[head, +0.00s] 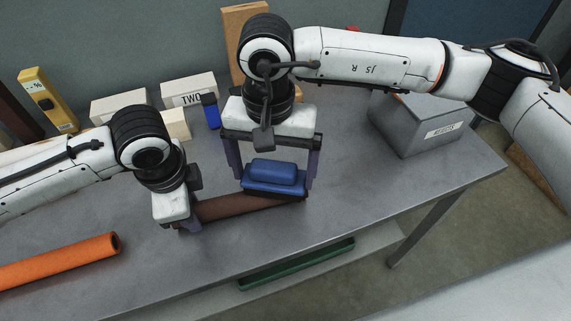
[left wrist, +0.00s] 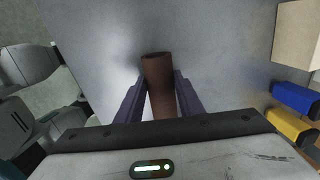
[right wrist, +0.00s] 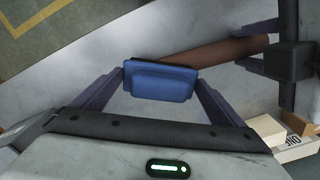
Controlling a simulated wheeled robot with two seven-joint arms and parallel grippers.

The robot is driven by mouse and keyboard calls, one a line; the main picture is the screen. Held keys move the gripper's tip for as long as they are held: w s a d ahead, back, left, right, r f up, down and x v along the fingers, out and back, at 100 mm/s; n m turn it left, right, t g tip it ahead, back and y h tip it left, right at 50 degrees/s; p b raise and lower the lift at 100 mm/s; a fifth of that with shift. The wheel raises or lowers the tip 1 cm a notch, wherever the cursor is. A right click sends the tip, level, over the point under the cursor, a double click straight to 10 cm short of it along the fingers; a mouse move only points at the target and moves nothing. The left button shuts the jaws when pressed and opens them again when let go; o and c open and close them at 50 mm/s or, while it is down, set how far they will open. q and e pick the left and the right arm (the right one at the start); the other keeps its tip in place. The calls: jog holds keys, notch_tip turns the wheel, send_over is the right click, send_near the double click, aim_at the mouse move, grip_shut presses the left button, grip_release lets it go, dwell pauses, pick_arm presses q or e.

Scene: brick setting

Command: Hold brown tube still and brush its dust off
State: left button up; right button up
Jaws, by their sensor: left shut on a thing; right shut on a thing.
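The brown tube (head: 237,206) lies on the grey table near its front edge. My left gripper (head: 188,226) is shut on the tube's left part; the left wrist view shows the tube (left wrist: 157,80) between both fingers. My right gripper (head: 271,178) is shut on a blue brush (head: 273,176) with a block-shaped handle. The brush is over the right part of the tube. The right wrist view shows the brush (right wrist: 160,81) between the fingers, with the tube (right wrist: 215,53) running out from behind it. The bristles and any dust under the brush are hidden.
An orange tube (head: 60,262) lies at the front left. Pale blocks (head: 190,90), a yellow block (head: 48,100) and a small blue item (head: 210,110) stand at the back. A grey labelled box (head: 425,125) is at the right. A green tray (head: 297,264) sits below the table's front edge.

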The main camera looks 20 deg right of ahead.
aim_at(254, 183)
jog(key=a, duration=0.3)
jog(key=shift+a, duration=0.15)
jog(key=shift+a+r, duration=0.15)
notch_tip(254, 183, up, 8)
dwell(0.4)
pick_arm(q)
jog(key=o, duration=1.4)
jog(key=shift+c, duration=0.2)
jog(key=shift+r, duration=0.1)
